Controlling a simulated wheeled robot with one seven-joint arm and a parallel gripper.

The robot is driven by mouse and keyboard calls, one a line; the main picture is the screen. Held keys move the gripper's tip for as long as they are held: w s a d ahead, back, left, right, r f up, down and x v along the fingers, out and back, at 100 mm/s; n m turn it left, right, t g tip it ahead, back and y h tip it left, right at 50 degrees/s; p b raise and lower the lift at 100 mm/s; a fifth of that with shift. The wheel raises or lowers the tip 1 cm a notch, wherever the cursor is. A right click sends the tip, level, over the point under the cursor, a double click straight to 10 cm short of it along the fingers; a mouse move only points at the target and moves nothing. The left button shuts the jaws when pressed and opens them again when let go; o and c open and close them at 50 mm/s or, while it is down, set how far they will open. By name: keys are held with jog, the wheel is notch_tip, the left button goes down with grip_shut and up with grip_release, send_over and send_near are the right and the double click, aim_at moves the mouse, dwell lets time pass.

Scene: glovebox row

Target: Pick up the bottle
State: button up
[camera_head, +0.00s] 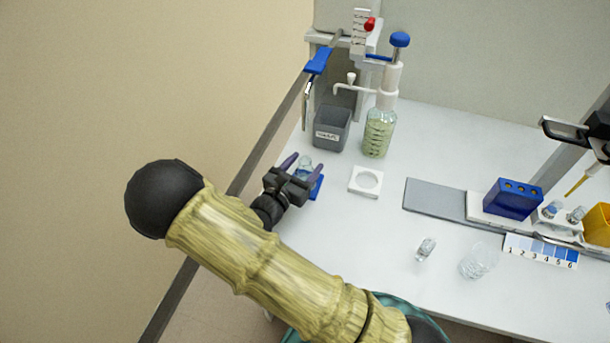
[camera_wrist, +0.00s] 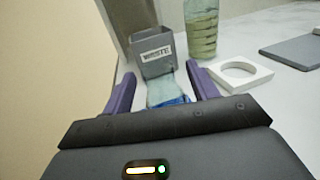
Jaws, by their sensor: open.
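A small clear glass bottle (camera_head: 306,162) stands on a blue pad (camera_head: 316,188) near the left edge of the bench. My gripper (camera_head: 303,168) is open, with its two purple fingers on either side of the bottle. In the wrist view the bottle (camera_wrist: 164,88) shows between the open fingers (camera_wrist: 161,76), and its lower part is hidden by my gripper body. The blue pad (camera_wrist: 178,101) shows just below it. I cannot tell whether either finger touches the glass.
A grey bin labelled waste (camera_head: 331,131) stands just behind the bottle. A larger pump-top bottle (camera_head: 377,135) with greenish contents is behind to the right. A white square holder with a round opening (camera_head: 366,182) lies right of the pad. A small vial (camera_head: 425,249) and clear beaker (camera_head: 478,262) are nearer.

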jog(key=shift+w+d, duration=0.25)
jog(key=shift+w, duration=0.1)
jog(key=c, duration=1.2)
jog(key=shift+o, duration=0.2)
jog(key=shift+r, duration=0.15)
jog(key=shift+c, duration=0.6)
jog(key=shift+r, duration=1.65)
grip_shut()
jog(key=v, duration=1.8)
jog(key=shift+p, duration=0.45)
